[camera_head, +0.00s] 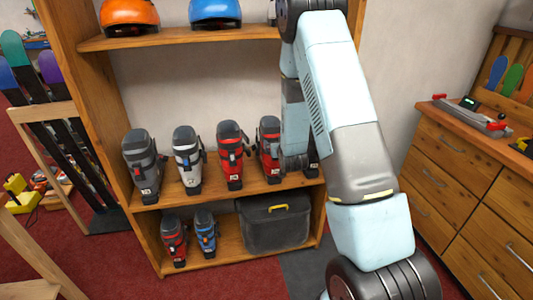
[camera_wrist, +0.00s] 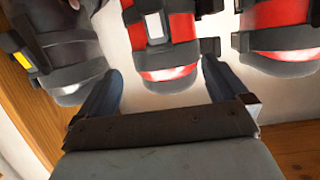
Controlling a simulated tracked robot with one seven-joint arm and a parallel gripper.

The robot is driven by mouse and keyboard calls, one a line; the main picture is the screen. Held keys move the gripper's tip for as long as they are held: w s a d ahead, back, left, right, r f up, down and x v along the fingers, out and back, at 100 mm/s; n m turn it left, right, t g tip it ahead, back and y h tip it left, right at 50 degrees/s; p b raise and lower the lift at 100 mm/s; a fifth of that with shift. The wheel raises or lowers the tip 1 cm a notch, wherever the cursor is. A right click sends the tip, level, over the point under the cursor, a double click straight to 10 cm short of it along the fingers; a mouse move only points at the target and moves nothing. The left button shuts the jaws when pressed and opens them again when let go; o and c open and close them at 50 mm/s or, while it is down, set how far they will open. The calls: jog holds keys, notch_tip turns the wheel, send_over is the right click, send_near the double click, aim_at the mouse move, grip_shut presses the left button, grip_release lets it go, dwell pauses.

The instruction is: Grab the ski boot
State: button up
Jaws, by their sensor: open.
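Several ski boots stand on the middle shelf in the head view: a grey one (camera_head: 143,165), a white-and-grey one (camera_head: 187,158), a red one (camera_head: 231,152) and another red one (camera_head: 268,148) partly beside my arm. In the wrist view, my open gripper (camera_wrist: 162,70) has a finger on either side of the lower end of a red, black and white boot (camera_wrist: 165,35). The fingers look apart from it. A dark grey boot with a yellow patch (camera_wrist: 60,50) is at left and a red boot (camera_wrist: 280,30) at right. My arm hides the gripper in the head view.
The wooden shelf (camera_head: 160,200) has helmets (camera_head: 129,12) above. Below are a small red boot (camera_head: 174,240), a blue boot (camera_head: 206,232) and a black case (camera_head: 275,225). A drawer bench (camera_head: 450,180) stands at right. Neighbouring boots leave little side room.

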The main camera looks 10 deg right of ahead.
notch_tip(320, 180, down, 11)
jog(key=s+t, duration=0.2)
jog(key=n+t, duration=0.1)
jog(key=t, duration=0.1)
send_near(275, 174)
jog(key=shift+y, duration=0.4)
jog(key=w, duration=1.2)
jog(key=shift+w+d+r, duration=0.15)
jog(key=shift+d, duration=0.05)
jog(key=c, duration=1.6)
